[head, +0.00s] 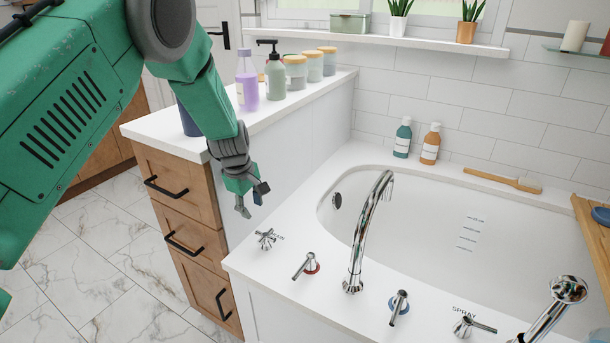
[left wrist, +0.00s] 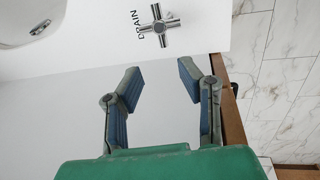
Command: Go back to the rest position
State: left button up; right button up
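My left gripper (head: 251,202) hangs at the left end of the bathtub deck, just above and left of the drain handle (head: 266,238). In the left wrist view my left gripper (left wrist: 161,80) is open, with its two blue-padded fingers apart and nothing between them. The cross-shaped drain handle (left wrist: 161,27) lies beyond the fingertips in that view, apart from them. My right gripper is not in view.
The tub deck carries a lever with a red ring (head: 306,267), a tall chrome faucet (head: 362,235), a blue-ringed lever (head: 399,305) and a spray handle (head: 470,325). A wooden drawer cabinet (head: 182,195) with bottles on top stands close beside my left arm. Marble floor (head: 90,270) is clear at left.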

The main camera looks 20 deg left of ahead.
pick_arm(q)
jog(key=s+f+m, duration=0.1)
jog(key=s+f, duration=0.1)
jog(key=s+d+f+m, duration=0.1)
jog(key=s+f, duration=0.2)
jog(key=s+d+f+m+y+p, duration=0.1)
jog(key=s+f, duration=0.1)
jog(key=s, duration=0.1)
jog(key=shift+d+f+m+g, duration=0.2)
jog(key=shift+m+g, duration=0.1)
jog(key=shift+g, duration=0.1)
jog(key=s+d+f+m, duration=0.1)
jog(key=s+d+m, duration=0.2)
jog(key=s, duration=0.7)
jog(key=s+d+f+m+p, duration=0.1)
jog(key=s+d+m, duration=0.3)
jog(key=s, duration=0.6)
jog(key=s+d+f+m+p, duration=0.1)
jog(key=s+d+f+m, duration=0.2)
jog(key=s+m, duration=0.4)
jog(key=s+d, duration=0.1)
jog(key=s, duration=0.1)
jog(key=shift+s+f+g+h, duration=0.2)
jog(key=shift+s+g+h, duration=0.2)
jog(key=shift+w, duration=0.1)
